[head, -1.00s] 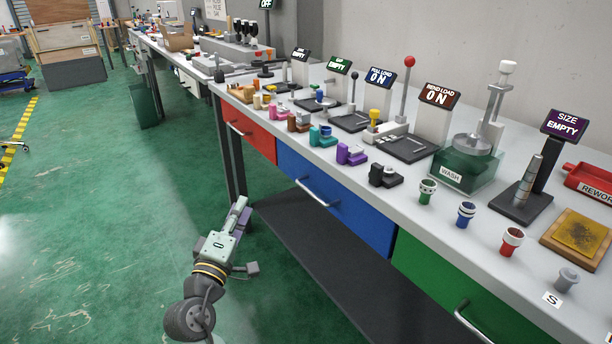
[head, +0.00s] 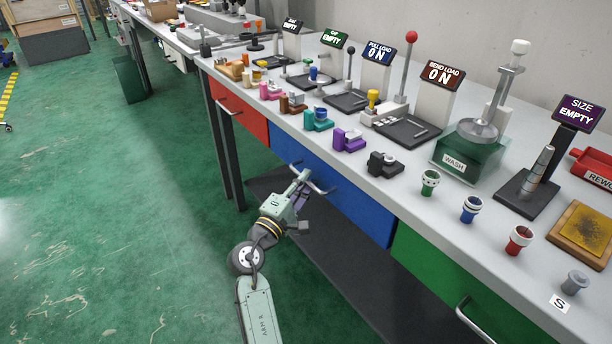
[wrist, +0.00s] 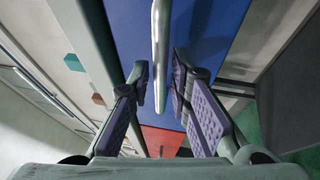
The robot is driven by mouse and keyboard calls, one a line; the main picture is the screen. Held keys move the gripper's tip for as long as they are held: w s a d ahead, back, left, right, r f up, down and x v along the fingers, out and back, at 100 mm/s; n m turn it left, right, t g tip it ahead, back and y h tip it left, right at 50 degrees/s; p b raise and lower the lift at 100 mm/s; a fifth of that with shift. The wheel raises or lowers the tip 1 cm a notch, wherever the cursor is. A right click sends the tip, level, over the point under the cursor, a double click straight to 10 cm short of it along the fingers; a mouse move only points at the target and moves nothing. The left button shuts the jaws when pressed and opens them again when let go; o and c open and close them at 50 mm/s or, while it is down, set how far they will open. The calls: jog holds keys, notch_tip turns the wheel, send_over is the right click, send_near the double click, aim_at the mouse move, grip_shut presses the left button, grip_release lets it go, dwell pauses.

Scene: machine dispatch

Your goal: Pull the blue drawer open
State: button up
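The blue drawer (head: 340,200) is under the bench top, between a red drawer and a green drawer. It looks shut, its front in line with theirs. Its silver bar handle (head: 318,190) shows partly behind my gripper (head: 304,178), which is at the handle's left part in the head view. In the wrist view the handle (wrist: 160,50) runs between the two purple-padded fingers of my gripper (wrist: 160,90), beyond or level with the tips. The fingers are apart, with a gap on each side of the handle. The blue front (wrist: 215,30) lies behind it.
The red drawer (head: 240,115) is to the left and the green drawer (head: 440,275) to the right. A dark lower shelf (head: 330,270) lies below. The bench top (head: 400,185) carries coloured blocks, cups and machines.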

jog(key=shift+w+d, duration=0.3)
jog(key=shift+w, duration=0.15)
grip_shut()
dwell(0.5)
